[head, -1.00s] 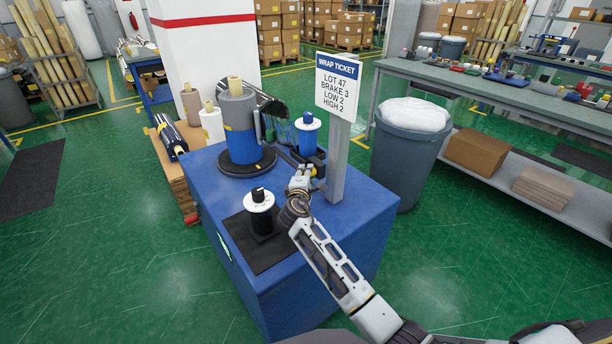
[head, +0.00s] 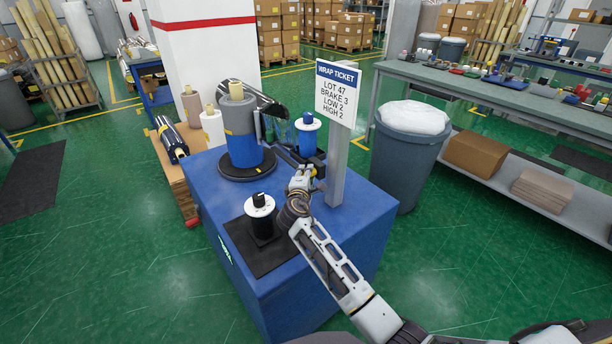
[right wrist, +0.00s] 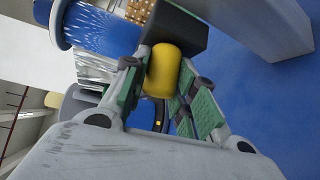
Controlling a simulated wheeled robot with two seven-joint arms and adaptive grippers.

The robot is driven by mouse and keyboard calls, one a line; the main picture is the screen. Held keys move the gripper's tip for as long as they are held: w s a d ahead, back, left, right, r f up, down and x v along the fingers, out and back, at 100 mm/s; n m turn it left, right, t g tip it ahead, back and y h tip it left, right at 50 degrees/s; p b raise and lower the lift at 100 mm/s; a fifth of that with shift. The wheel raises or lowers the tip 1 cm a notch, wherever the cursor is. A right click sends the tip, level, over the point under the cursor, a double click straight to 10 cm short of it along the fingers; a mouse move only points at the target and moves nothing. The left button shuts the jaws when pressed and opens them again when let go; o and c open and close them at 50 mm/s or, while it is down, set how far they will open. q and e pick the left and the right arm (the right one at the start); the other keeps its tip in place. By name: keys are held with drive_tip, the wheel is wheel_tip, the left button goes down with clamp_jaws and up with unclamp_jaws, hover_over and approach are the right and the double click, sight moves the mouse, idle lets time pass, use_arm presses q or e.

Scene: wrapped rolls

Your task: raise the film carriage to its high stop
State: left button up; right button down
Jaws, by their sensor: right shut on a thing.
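The film carriage stands at the back right of the blue machine (head: 300,250). It carries a blue film roll (head: 307,142) with a white disc on top, also seen in the right wrist view (right wrist: 105,25). My right gripper (head: 305,172) is at the carriage's near side. In the right wrist view its green-padded fingers (right wrist: 160,90) are shut on a yellow knob (right wrist: 163,72) below a dark block (right wrist: 180,30). The fingers and arm partly hide the carriage's lower part in the head view. Neither stop can be made out. My left gripper is not in view.
A ticket sign (head: 338,92) on a grey post (head: 337,172) stands close right of my gripper, reading brake 3, low 2, high 2. A wrapped roll (head: 238,130) stands on the dark turntable (head: 232,173). A white-topped dial (head: 260,205) is at the front. A grey bin (head: 405,155) stands right.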

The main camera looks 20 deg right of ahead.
drive_tip(key=c, duration=1.4)
unclamp_jaws()
drive_tip(key=shift+w+r, duration=0.1)
drive_tip(key=shift+r, duration=0.4)
drive_tip(key=shift+f, duration=0.1)
drive_tip(key=shift+f, duration=0.1)
drive_tip(key=shift+s, duration=0.2)
drive_tip(key=shift+v, duration=5.85)
